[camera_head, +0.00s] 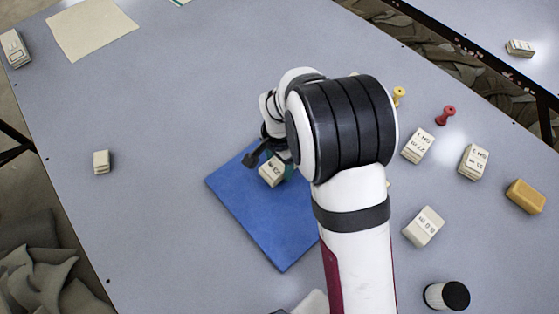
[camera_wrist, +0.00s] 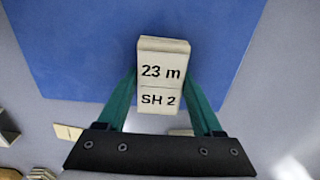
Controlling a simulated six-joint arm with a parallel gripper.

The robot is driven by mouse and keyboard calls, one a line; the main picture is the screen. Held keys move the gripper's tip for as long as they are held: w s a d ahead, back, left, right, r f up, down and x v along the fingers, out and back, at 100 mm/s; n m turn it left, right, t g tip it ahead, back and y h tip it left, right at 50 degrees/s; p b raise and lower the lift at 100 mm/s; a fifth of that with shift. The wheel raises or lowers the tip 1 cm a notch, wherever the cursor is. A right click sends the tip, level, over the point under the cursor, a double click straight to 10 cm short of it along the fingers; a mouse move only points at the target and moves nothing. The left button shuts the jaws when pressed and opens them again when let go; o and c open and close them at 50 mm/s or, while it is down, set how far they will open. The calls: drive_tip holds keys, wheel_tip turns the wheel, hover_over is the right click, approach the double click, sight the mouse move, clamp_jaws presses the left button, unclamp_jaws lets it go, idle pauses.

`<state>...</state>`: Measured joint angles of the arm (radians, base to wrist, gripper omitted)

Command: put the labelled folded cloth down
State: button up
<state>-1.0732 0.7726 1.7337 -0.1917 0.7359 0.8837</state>
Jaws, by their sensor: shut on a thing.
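The labelled folded cloth (camera_wrist: 162,75) is a small cream block marked "23 m" and "SH 2" in the wrist view. It also shows in the head view (camera_head: 271,172), over the blue mat (camera_head: 257,228). My gripper (camera_wrist: 163,85) has its green fingers shut on the cloth's two sides. In the head view the cloth overlaps the mat's upper right part, and I cannot tell whether it touches the mat. My arm hides part of the mat and most of my gripper in the head view.
Other labelled folded cloths (camera_head: 418,146) (camera_head: 473,161) (camera_head: 424,227) lie to the right on the grey table (camera_head: 150,220). A yellow sponge-like block (camera_head: 525,196), a black-topped cylinder (camera_head: 446,296), a red pin (camera_head: 445,115) and a yellow pin (camera_head: 399,96) are also there. A flat cream cloth (camera_head: 92,29) lies upper left.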

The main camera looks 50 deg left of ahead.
drive_tip(key=o, duration=1.4)
drive_tip(key=shift+f, duration=0.1)
drive_tip(key=shift+c, duration=0.2)
